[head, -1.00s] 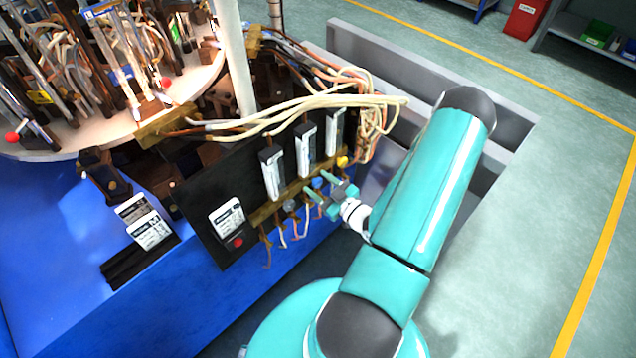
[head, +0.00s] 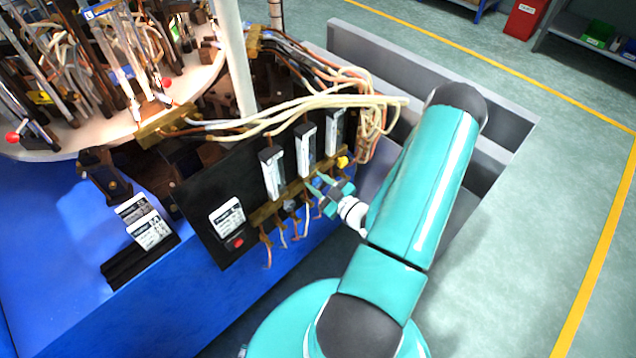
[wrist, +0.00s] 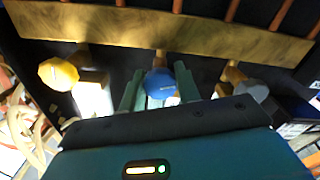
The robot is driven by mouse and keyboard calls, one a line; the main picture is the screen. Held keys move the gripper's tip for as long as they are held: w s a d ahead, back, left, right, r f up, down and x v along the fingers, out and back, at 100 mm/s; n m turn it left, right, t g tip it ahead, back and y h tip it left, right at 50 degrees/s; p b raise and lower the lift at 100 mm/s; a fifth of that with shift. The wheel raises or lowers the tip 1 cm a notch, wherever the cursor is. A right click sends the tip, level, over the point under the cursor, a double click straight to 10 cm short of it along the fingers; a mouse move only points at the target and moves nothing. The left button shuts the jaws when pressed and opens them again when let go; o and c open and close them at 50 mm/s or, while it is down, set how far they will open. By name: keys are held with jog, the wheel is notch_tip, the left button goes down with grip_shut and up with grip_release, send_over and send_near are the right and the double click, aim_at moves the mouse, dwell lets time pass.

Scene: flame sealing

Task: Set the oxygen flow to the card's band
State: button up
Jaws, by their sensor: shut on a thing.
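A black panel holds three flow meters, a left one (head: 272,174), a middle one (head: 305,150) and a right one (head: 335,130), above a brass bar. In the wrist view a blue knob (wrist: 161,84) sits at the middle valve, between a yellow knob (wrist: 58,73) and a grey knob (wrist: 250,89). My gripper (wrist: 159,88) has its teal fingers shut on the blue knob, one on each side. In the head view my gripper (head: 321,188) hides most of that knob. A white card (head: 227,217) is on the panel; its print and the meter readings are too small to read.
A red button (head: 235,243) sits below the panel card. More cards (head: 149,231) stand in a black holder on the blue base. Pale hoses (head: 330,101) loop above the meters, and thin tubes hang below the valves. Open floor lies to the right.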

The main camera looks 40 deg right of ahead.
jog(key=o, duration=1)
jog(key=shift+c, duration=0.2)
jog(key=shift+s, duration=0.1)
jog(key=s, duration=1.3)
jog(key=shift+s+d, duration=0.2)
jog(key=shift+s, duration=0.15)
